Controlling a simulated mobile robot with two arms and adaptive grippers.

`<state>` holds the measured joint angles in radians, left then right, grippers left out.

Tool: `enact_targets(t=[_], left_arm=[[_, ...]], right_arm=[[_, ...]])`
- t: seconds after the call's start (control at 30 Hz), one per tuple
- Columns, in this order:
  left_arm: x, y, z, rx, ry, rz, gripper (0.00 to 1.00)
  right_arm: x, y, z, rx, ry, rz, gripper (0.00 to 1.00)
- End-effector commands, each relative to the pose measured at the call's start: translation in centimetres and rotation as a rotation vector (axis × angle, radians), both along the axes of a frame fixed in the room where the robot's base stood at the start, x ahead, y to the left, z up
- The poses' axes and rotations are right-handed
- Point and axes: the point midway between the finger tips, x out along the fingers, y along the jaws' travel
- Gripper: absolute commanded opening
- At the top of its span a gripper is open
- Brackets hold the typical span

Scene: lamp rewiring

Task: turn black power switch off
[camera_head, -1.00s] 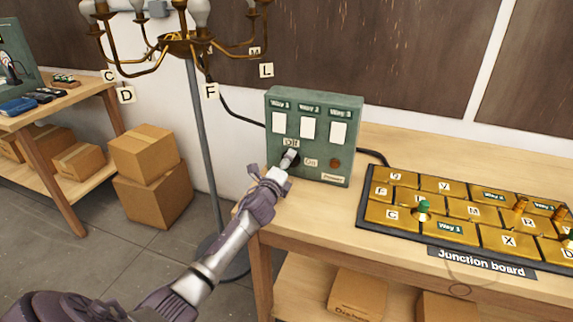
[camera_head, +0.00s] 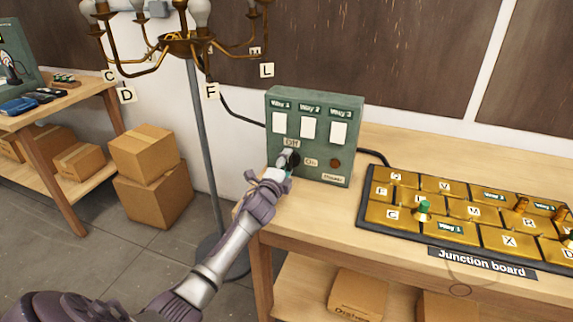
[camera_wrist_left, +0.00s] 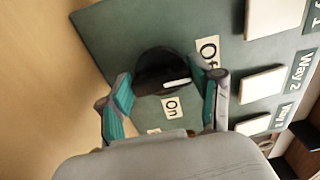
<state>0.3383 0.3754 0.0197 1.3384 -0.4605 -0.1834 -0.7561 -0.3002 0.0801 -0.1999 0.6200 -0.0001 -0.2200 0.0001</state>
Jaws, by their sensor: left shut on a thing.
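The black power switch (camera_head: 295,158) is a round knob low on the left of the green control box (camera_head: 345,108). An "Off" label (camera_head: 291,142) is above it and an "On" label (camera_head: 311,162) to its right. My left gripper (camera_head: 285,163) is at the knob, shut on it. In the left wrist view the knob (camera_wrist_left: 155,64) sits between the two fingers and its white mark (camera_wrist_left: 177,83) shows between the "Off" and "On" labels; I cannot tell exactly which one it points to. My right gripper is not in view.
The box stands on a wooden table (camera_head: 300,222). The junction board (camera_head: 470,212) lies to its right. A chandelier-style lamp (camera_head: 185,42) stands to the left behind my arm. Cardboard boxes (camera_head: 153,200) are on the floor at left.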

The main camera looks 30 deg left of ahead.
Motion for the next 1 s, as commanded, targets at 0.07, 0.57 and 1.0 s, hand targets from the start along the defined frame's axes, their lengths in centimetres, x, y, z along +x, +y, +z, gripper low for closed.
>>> enact_targets(t=[0.07, 0.57, 1.0], left_arm=[[0.0, 0.0, -0.2, -0.007, 0.002, 0.000, 0.30], [0.0, 0.0, -0.1, -0.003, 0.000, 0.000, 0.90], [-4.5, -1.1, -0.2, -0.002, 0.003, -0.002, 0.90]], right_arm=[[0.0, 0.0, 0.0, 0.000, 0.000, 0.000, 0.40], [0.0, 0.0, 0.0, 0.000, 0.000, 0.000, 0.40], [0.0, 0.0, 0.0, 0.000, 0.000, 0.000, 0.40]])
